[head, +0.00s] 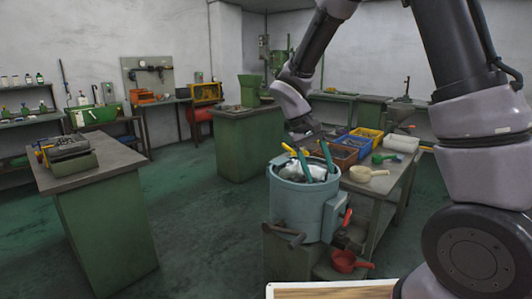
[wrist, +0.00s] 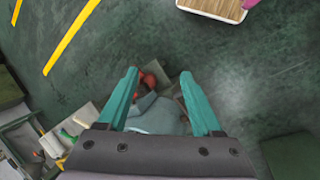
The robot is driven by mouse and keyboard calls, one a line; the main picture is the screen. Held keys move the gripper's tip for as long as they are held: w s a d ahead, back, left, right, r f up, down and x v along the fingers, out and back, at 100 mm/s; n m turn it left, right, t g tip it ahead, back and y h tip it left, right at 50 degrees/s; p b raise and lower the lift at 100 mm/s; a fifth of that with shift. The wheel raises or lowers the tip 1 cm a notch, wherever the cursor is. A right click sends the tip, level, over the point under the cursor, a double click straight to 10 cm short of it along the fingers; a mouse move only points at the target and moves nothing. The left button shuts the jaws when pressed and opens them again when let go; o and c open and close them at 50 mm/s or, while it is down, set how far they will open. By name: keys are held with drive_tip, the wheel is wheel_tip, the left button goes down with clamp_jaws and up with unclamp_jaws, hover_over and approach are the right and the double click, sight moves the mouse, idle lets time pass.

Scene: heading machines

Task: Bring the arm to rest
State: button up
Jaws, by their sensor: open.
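My arm reaches from the right in the head view and bends down to my gripper (head: 316,160). Its two teal fingers point down and stand apart, in front of or over the mouth of a light blue round container (head: 298,213). The head view does not settle how high the tips are above its rim. In the wrist view my gripper (wrist: 159,74) is open, with nothing held between the fingers. Part of the light blue container (wrist: 155,115) shows between them, its rest hidden by the gripper body.
Beside the container, a workbench carries blue and yellow bins (head: 368,134), a white tray (head: 401,144) and a cream scoop (head: 368,174). A red scoop (head: 348,262) sits low in front. Green cabinets (head: 100,215) stand left, with open floor (head: 195,215) between.

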drive_tip(key=s+d+r+m+t+y, duration=0.3)
drive_tip(key=s+d+r+t, duration=0.1)
drive_tip(key=r, duration=0.6)
drive_tip(key=s+d+r+m+t+y, duration=0.3)
drive_tip(key=s+d+r, duration=0.3)
drive_tip(key=s+r, duration=0.3)
wheel_tip(320, 180, up, 2)
drive_tip(key=shift+d+r+t, duration=0.1)
drive_tip(key=shift+d+t, duration=0.1)
drive_tip(key=shift+t, duration=0.4)
